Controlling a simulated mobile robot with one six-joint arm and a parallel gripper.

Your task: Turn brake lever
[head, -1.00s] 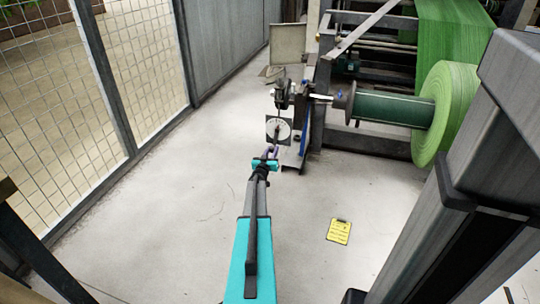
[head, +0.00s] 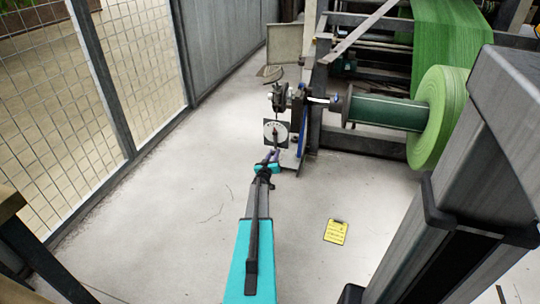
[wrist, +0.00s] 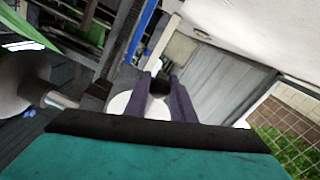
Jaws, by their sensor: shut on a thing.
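The brake lever's round white dial (head: 276,133) sits on a dark square plate on the unwind stand. The lever's black knob (wrist: 159,84) shows between the two purple fingers in the wrist view. My gripper (head: 271,156), teal with purple fingers, is at the lower front of the dial, and its fingers (wrist: 161,98) are closed on the knob from both sides. Part of the white dial (wrist: 121,104) shows behind the fingers in the wrist view. Most of the lever's arm is hidden by the fingers.
A green roll (head: 443,118) on a dark green core stands right of the lever, on the machine frame (head: 365,143). A mesh fence (head: 80,90) runs along the left. A yellow sign (head: 336,232) lies on the floor. The floor left of the dial is clear.

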